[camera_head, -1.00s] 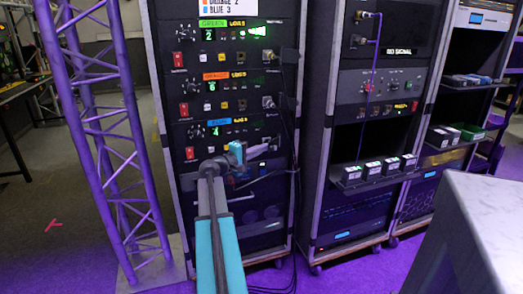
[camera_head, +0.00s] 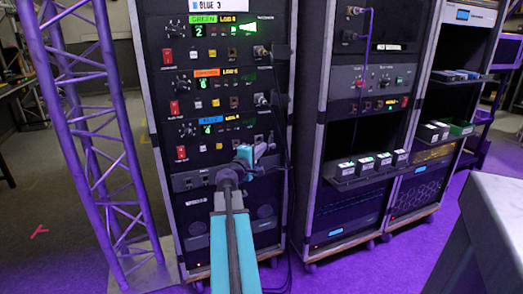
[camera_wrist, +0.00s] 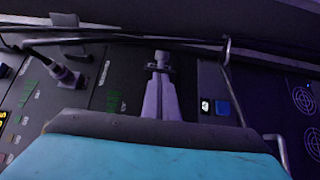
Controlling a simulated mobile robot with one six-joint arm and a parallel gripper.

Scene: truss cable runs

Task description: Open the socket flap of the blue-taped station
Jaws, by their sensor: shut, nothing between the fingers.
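The blue-taped station (camera_head: 211,119) is the lowest of three labelled rows on the left black rack. It has a lit green digit, a red switch (camera_head: 181,153) and small sockets. My gripper (camera_head: 262,151) is at the right end of this row, just below its sockets, with the turquoise arm reaching up from below. In the wrist view my gripper's fingers (camera_wrist: 160,62) are together and empty, pointing at the dark panel. I cannot make out the socket flap clearly; the gripper and wrist may cover part of it. Whether the fingers touch the panel is unclear.
The green-taped (camera_head: 203,19) and orange-taped (camera_head: 206,73) rows sit above. A plugged cable (camera_wrist: 65,75) is left of the fingers in the wrist view. Black cables hang down the rack's right side. A purple truss (camera_head: 95,140) stands left; a grey box (camera_head: 495,215) is front right.

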